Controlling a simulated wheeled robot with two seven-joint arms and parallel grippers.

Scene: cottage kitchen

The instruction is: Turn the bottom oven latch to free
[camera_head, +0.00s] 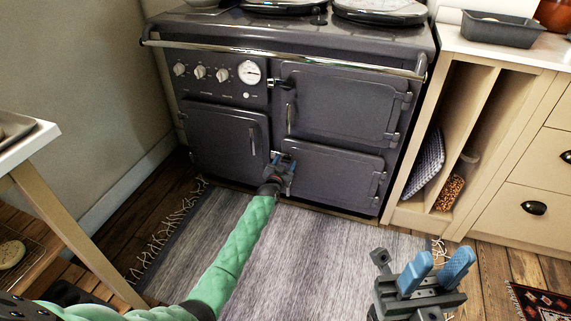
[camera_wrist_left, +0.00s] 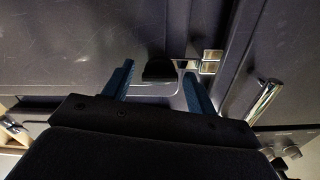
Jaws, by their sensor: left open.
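The dark grey range oven (camera_head: 300,110) has a bottom right door (camera_head: 335,178). My left gripper (camera_head: 286,162) is at that door's left edge and hides the bottom oven latch in the head view. In the left wrist view, a dark latch handle (camera_wrist_left: 158,71) with a metal catch (camera_wrist_left: 209,62) beside it shows at the door edge. The open blue fingers of my left gripper (camera_wrist_left: 157,84) stand on either side of the handle, and I cannot tell whether they touch it. My right gripper (camera_head: 443,262) is open and empty, low at the right, away from the oven.
A chrome rail (camera_head: 290,55) crosses the oven front. A wooden table (camera_head: 60,205) stands at left and a cabinet (camera_head: 505,150) at right. The grey rug (camera_head: 310,250) is clear.

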